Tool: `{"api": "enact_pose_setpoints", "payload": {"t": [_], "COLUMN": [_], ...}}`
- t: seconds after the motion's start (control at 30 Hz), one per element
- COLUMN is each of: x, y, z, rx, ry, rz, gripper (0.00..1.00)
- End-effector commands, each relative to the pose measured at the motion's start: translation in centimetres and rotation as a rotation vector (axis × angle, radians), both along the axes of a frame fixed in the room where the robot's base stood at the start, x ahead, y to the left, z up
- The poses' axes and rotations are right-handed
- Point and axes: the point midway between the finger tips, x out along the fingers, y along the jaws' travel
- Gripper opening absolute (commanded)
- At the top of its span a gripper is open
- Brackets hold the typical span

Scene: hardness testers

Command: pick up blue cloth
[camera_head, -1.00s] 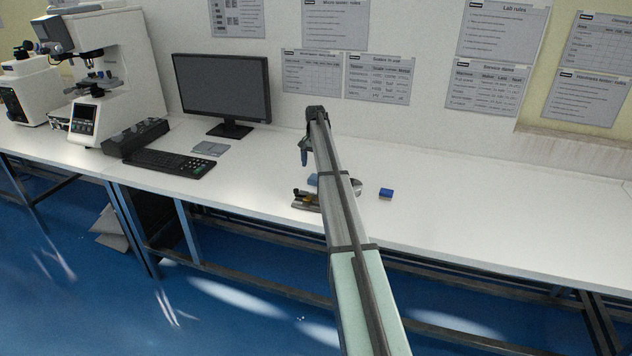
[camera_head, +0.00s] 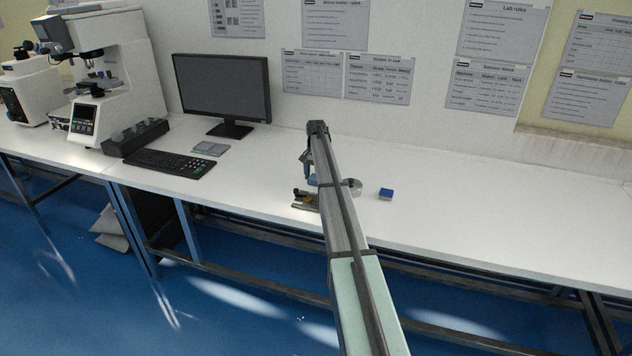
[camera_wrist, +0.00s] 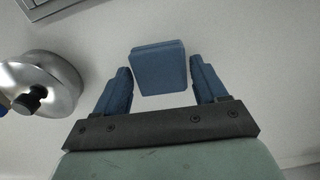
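The blue cloth (camera_wrist: 160,68) is a small folded, squarish blue pad lying on the white bench. In the wrist view it sits ahead of and between the tips of my gripper (camera_wrist: 160,75). The two blue fingers are spread, with a gap on each side of the cloth, so my gripper is open and empty. In the head view my gripper (camera_head: 308,172) points down low over the bench. There the cloth is mostly hidden behind my gripper and arm.
A round shiny metal piece with a dark knob (camera_wrist: 40,85) lies close left in the wrist view. In the head view a small blue box (camera_head: 386,194) sits to the right, and a keyboard (camera_head: 172,163) and monitor (camera_head: 222,90) to the left. The right bench is clear.

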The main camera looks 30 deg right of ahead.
Motion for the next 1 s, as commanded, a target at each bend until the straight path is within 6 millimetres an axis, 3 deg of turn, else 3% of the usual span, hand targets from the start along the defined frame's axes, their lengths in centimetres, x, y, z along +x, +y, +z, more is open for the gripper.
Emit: {"api": "enact_pose_setpoints", "payload": {"t": [0.43, 0.77, 1.0], "x": [0.0, 0.0, 0.0], "y": [0.0, 0.0, 0.0], "z": [0.0, 0.4, 2.8], "rx": [0.0, 0.0, -0.001], "ry": [0.0, 0.0, -0.001], "rz": [0.0, 0.0, 0.0], "gripper": [0.3, 0.3, 0.3]}}
